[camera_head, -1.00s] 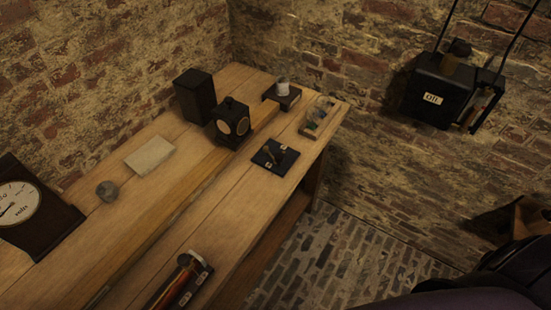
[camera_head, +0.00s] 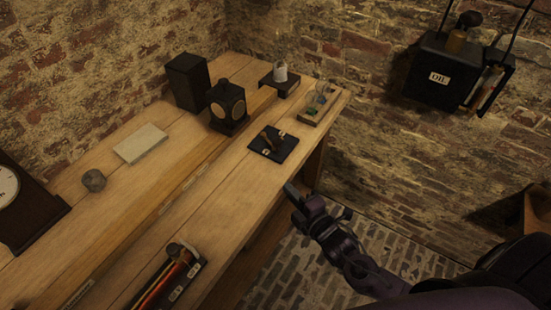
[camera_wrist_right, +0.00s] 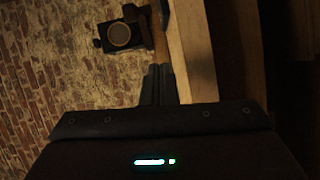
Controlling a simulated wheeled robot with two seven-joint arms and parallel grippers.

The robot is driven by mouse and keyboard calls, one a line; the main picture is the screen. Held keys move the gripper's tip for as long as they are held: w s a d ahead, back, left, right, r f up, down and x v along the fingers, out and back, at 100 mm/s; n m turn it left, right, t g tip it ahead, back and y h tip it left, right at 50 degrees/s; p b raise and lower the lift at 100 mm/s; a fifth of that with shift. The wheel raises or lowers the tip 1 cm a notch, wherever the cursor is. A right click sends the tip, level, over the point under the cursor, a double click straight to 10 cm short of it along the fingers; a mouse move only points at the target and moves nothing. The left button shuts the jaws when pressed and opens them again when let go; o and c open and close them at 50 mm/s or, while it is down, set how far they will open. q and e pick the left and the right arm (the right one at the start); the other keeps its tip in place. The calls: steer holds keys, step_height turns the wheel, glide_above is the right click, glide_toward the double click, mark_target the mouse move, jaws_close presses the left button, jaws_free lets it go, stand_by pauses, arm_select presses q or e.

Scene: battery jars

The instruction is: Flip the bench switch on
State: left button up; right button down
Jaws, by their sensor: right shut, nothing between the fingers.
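The bench switch (camera_head: 273,145) is a small black square plate with a short lever and small pale labels. It sits on the front part of the wooden bench (camera_head: 225,195), near its right end. The lever looks tilted, but I cannot tell its exact position. My right gripper (camera_head: 291,190) is shut and empty. In the head view it appears just below and to the right of the switch, by the bench's front edge, apart from the switch. Its closed fingers (camera_wrist_right: 158,84) also show in the wrist view. My left gripper is not in view.
A black lantern (camera_head: 228,108) and a black box (camera_head: 190,82) stand behind the switch. A glass item on a wooden base (camera_head: 310,116) is to its right. A coil device (camera_head: 172,277) lies nearer. A black oil box (camera_head: 437,77) hangs by the wall.

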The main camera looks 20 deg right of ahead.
steer(key=r, duration=0.1)
steer(key=a+r+n, duration=0.1)
steer(key=r, duration=0.1)
steer(key=shift+a+r+t+y, duration=0.1)
steer(key=shift+r+t+y, duration=0.05)
steer(key=shift+t+y, duration=0.2)
steer(key=p+x, duration=0.1)
steer(key=x, duration=0.9)
steer(key=shift+r, duration=0.1)
steer(key=shift+w+d+f+p, duration=0.1)
steer(key=shift+w+d+p, duration=0.35)
steer(key=shift+d, duration=0.4)
steer(key=shift+w+d+f+p, duration=0.15)
steer(key=shift+w+d+p, duration=0.3)
steer(key=shift+d, duration=0.4)
steer(key=shift+d+n+y+b, duration=0.3)
steer(key=shift+d+y+b, duration=0.1)
steer(key=shift+y, duration=0.15)
